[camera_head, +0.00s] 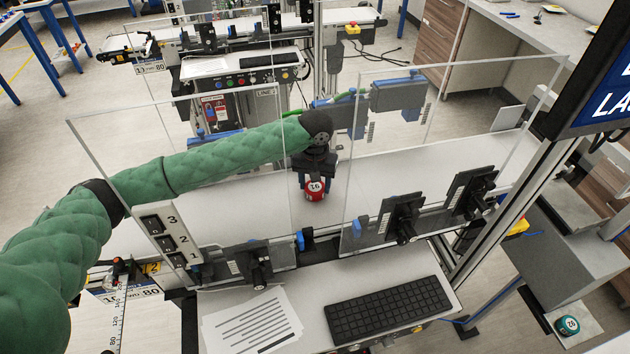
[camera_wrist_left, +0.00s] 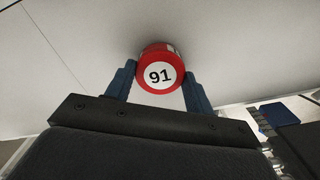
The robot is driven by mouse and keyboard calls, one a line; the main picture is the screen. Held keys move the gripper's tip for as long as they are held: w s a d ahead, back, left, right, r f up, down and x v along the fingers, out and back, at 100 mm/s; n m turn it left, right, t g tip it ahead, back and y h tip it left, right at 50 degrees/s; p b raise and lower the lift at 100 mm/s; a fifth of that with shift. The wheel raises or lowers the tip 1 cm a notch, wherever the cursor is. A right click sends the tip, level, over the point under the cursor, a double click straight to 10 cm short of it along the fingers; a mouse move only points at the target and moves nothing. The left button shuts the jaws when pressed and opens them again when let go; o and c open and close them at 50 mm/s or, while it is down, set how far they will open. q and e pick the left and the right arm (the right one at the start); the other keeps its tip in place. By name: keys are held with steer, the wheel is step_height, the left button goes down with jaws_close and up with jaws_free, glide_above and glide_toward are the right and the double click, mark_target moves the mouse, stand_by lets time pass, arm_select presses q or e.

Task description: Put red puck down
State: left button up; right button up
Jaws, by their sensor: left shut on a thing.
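The red puck (camera_head: 314,190) has a white face with the number 91. My left gripper (camera_head: 314,183) is shut on it, over the white conveyor belt (camera_head: 240,205) behind the clear panels. In the left wrist view the red puck (camera_wrist_left: 160,68) sits between the two blue fingers of my left gripper (camera_wrist_left: 159,82), one finger at each side. The pale surface fills the view behind it. I cannot tell whether the puck touches the belt. My right gripper is not in view.
Clear upright panels (camera_head: 450,130) stand around the belt. Black brackets (camera_head: 402,215) line its near side. A keyboard (camera_head: 389,309) and a printed sheet (camera_head: 250,325) lie in front. A teal puck (camera_head: 568,325) is at the lower right. The belt beside the gripper is clear.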

arm_select(q)
steer(key=o, duration=1)
